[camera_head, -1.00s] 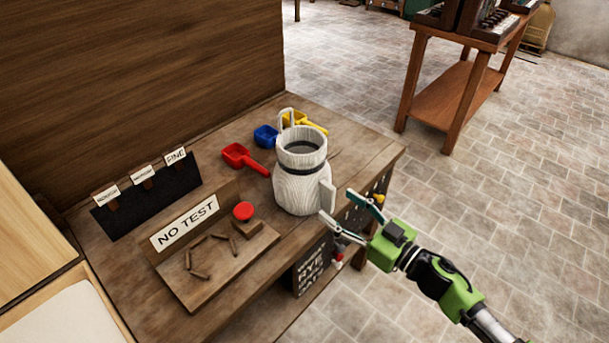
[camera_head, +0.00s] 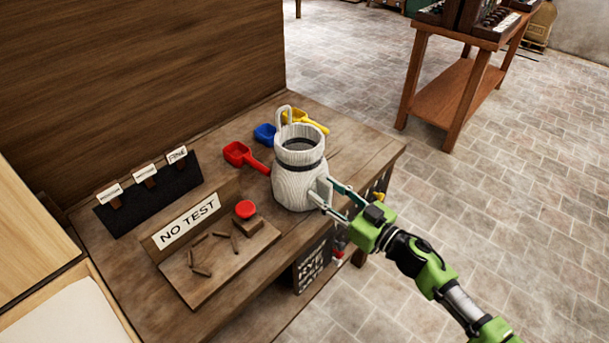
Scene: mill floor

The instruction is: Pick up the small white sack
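The small white sack (camera_head: 293,184) stands upright on the wooden table near its right edge. It has an open top, a dark band around its neck, a loop handle at the back and a flat tab on its right side. My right gripper (camera_head: 322,192) reaches in from the right, with its fingers at the tab, one on each side of it. The fingers look apart, and I cannot tell whether they touch the tab. My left gripper is not in view.
Red (camera_head: 240,155), blue (camera_head: 265,134) and yellow (camera_head: 305,121) scoops lie behind the sack.

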